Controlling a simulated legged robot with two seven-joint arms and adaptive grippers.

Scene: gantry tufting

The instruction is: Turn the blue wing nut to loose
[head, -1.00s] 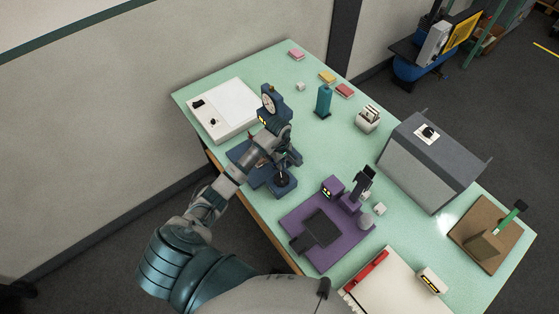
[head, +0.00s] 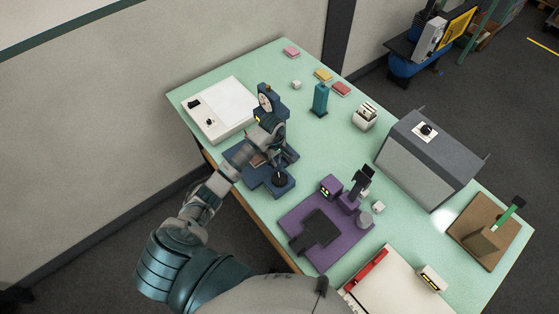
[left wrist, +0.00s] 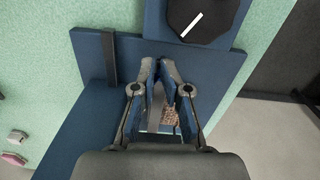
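A dark blue fixture (head: 256,175) with a dial gauge (head: 265,103) stands at the left edge of the green table. My left gripper (head: 282,152) is low over its middle, between the gauge and a black knob (head: 280,178). In the left wrist view the gripper (left wrist: 159,66) points at the blue fixture (left wrist: 215,62), its fingertips close together with a narrow dark gap. Blue surfaces and a brown patch (left wrist: 170,115) show between the fingers. I cannot make out the blue wing nut; the fingers may hide it. The knob (left wrist: 202,15) has a white line slanting up right. My right gripper is not in view.
A white box with knobs (head: 222,110) stands beyond the fixture. A purple fixture (head: 345,244) stands nearer, to the right. Bare tabletop lies behind the gauge.

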